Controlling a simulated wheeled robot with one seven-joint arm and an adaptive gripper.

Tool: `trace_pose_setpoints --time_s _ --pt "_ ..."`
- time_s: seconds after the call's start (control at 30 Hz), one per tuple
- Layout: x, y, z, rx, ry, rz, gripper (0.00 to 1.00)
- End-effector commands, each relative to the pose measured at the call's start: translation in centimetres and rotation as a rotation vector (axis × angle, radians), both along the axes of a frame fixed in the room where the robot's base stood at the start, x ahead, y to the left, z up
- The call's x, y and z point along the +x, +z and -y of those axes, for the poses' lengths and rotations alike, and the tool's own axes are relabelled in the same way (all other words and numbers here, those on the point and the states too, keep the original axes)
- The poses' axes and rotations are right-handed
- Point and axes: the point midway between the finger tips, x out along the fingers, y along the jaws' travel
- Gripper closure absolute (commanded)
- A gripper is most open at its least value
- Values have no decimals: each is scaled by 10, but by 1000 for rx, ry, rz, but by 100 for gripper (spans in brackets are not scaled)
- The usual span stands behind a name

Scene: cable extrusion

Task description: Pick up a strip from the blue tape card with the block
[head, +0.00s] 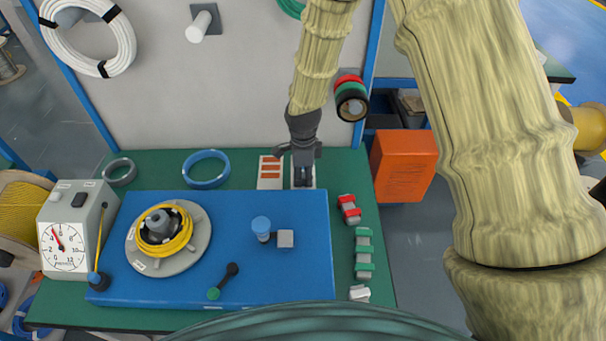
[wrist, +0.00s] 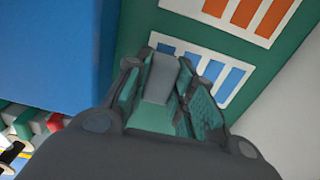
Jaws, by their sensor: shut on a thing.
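My gripper (head: 303,168) points down at the back of the bench, over the blue tape card. In the wrist view my gripper (wrist: 160,90) is shut on a grey block (wrist: 160,78), held between its two green-padded fingers. The blue tape card (wrist: 239,81) is white with several blue strips and lies just beyond the fingertips. The block's far end overlaps the card's left part in the picture; I cannot tell whether they touch. In the head view my gripper mostly hides this card and the block.
An orange tape card (head: 270,158) lies beside the blue one. A blue plate (head: 190,290) carries a yellow cable reel (head: 160,231). Red-banded (head: 349,209) and green-banded (head: 363,253) pieces lie at right. A dial gauge (head: 65,240) stands at left; the wall rises behind the cards.

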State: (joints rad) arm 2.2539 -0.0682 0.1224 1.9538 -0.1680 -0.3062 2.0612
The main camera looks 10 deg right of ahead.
Motion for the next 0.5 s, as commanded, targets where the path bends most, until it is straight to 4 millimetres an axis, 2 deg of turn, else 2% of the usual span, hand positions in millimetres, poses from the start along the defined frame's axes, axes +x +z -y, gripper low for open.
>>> trace_pose_setpoints --time_s 0.5 --pt "0 -6 0 0 0 0 97"
